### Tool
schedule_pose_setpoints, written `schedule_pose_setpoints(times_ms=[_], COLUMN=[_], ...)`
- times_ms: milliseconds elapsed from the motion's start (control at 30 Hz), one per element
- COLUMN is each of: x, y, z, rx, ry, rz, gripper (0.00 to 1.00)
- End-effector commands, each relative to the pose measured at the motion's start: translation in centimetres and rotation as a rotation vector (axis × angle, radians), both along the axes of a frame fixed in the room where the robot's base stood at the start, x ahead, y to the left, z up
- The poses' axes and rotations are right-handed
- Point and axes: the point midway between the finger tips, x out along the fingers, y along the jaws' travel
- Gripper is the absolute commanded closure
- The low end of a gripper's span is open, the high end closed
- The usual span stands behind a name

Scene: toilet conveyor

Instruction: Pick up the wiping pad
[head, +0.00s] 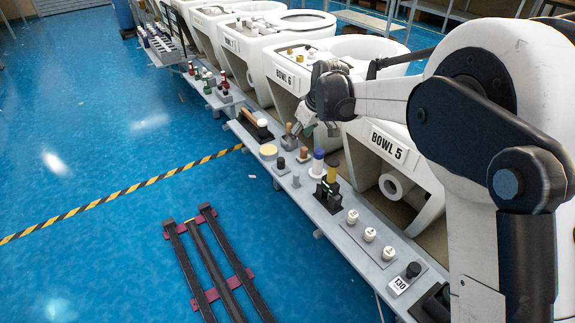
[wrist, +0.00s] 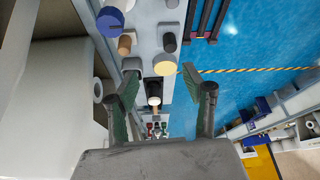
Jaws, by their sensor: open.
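A round pale-yellow pad (head: 268,150), which looks like the wiping pad, lies flat on the grey bench ledge. In the wrist view the same pad (wrist: 165,65) shows ahead of the fingertips, nearer the right one. My gripper (head: 317,128) is above the ledge, to the right of the pad in the head view and clear of it. In the wrist view my gripper (wrist: 159,78) has its two fingers spread, with nothing held between them. A black-and-white block with a wooden handle (wrist: 154,93) shows between the fingers, farther down the ledge.
White toilet bowls (head: 385,150) line the right side. Dark rails (head: 215,262) lie on the blue floor, which is otherwise clear at left.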

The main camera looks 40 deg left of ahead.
Motion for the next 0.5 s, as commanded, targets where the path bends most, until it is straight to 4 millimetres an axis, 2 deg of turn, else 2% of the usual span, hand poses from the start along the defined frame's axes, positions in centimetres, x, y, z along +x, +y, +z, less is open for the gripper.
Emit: schedule_pose_setpoints(times_ms=[100,267,500], x=[-0.6,-0.7,-0.5], y=[1.8,2.6,4.2], z=[-1.5,-2.8,-6.8], rx=[-0.003,-0.003,-0.003], ry=[0.002,0.004,0.003], rz=[0.034,0.046,0.046], gripper=[0.54,0.54,0.54])
